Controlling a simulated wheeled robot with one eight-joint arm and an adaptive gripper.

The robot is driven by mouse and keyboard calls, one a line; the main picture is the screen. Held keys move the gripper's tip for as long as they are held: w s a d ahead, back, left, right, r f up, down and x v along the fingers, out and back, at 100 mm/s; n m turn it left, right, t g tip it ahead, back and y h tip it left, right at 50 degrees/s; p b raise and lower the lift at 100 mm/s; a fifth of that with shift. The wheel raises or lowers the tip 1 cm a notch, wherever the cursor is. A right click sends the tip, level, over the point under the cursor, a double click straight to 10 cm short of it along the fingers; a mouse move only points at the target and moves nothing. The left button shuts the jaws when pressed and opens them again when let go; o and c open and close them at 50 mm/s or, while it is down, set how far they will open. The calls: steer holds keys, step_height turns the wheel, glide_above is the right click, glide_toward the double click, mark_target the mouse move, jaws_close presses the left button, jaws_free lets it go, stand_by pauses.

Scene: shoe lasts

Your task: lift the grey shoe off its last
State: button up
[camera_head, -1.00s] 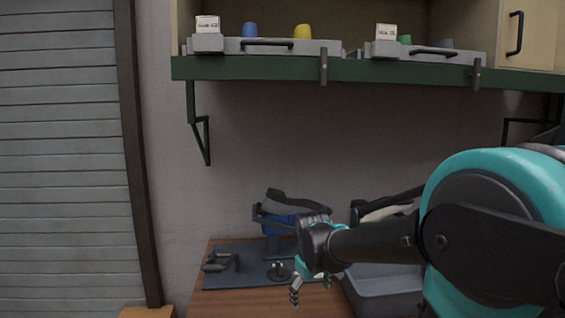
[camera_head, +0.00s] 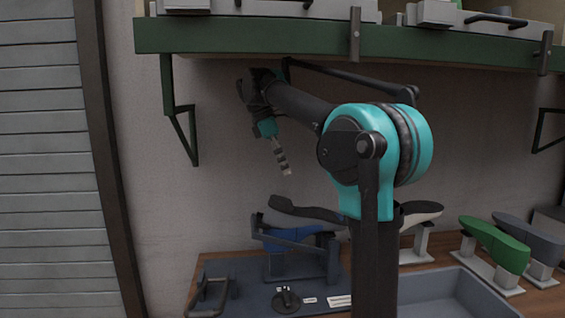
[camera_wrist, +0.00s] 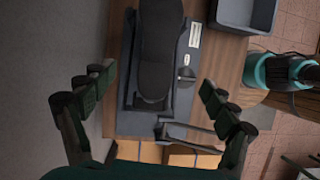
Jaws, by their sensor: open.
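A dark grey shoe (camera_head: 312,213) lies sole up over a blue last (camera_head: 290,238) on a stand at the back of the bench. In the wrist view the shoe (camera_wrist: 160,50) runs up and down at the top middle, and its far end is cut off. My gripper (camera_head: 279,157) is high above the shoe in the head view, pointing down, apart from it and empty. In the wrist view its two fingers (camera_wrist: 155,82) are spread wide on either side of the shoe's near end. The last is hidden under the shoe there.
A dark base plate (camera_head: 250,275) carries the stand, a bar handle (camera_head: 210,290) and a round black knob (camera_head: 287,299). A grey bin (camera_head: 440,283) stands to the right. A green shoe form (camera_head: 495,243) and a grey one (camera_head: 530,238) stand further right. A green shelf (camera_head: 290,38) overhangs above.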

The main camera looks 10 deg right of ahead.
mark_target(304, 210)
steer(key=x, duration=1.7)
steer(key=shift+w, duration=0.25)
steer(key=c, duration=1.6)
steer(key=shift+r, duration=0.15)
steer(key=shift+r, duration=7.45)
